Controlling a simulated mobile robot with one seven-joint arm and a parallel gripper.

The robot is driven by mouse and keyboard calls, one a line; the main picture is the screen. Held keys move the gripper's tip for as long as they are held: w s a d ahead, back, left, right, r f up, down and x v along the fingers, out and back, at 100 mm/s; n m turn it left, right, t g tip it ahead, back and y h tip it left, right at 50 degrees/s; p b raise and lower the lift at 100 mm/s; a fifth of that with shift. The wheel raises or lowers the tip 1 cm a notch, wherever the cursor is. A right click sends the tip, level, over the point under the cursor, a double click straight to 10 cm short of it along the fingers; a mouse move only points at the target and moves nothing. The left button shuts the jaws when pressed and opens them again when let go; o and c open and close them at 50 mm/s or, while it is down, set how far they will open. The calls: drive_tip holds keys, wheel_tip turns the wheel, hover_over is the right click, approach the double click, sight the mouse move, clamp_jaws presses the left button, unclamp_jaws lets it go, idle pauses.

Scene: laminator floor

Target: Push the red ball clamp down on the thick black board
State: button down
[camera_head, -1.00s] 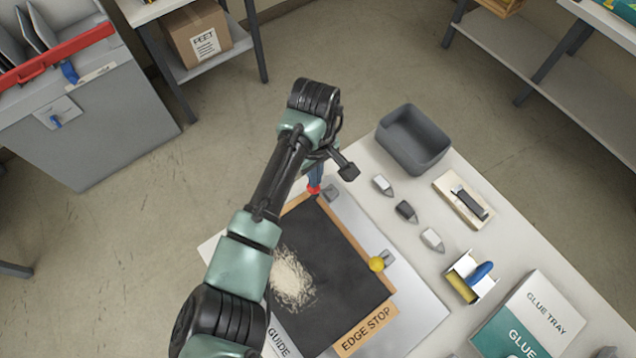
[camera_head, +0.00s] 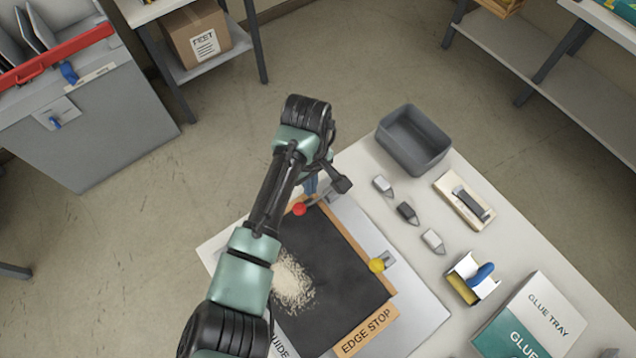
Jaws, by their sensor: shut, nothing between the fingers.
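The thick black board (camera_head: 335,255) lies on the table inside wooden strips, with a pale pile of shavings on its left part. The red ball clamp (camera_head: 300,209) is at the board's far edge, its ball over the board's far corner; I cannot tell whether it presses on the board. Whether the fingers touch the clamp is unclear. My arm hides the board's left edge.
A yellow ball clamp (camera_head: 377,265) sits at the board's right edge, beside the edge stop (camera_head: 366,331). A grey bin (camera_head: 413,139), several small blocks, a blue-handled tool (camera_head: 472,278) and a glue tray box (camera_head: 527,320) stand to the right.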

drive_tip(key=shift+a+r, duration=0.1)
drive_tip(key=shift+r, duration=0.25)
wheel_tip(320, 180, up, 8)
drive_tip(key=p, duration=0.8)
drive_tip(key=shift+f, duration=0.25)
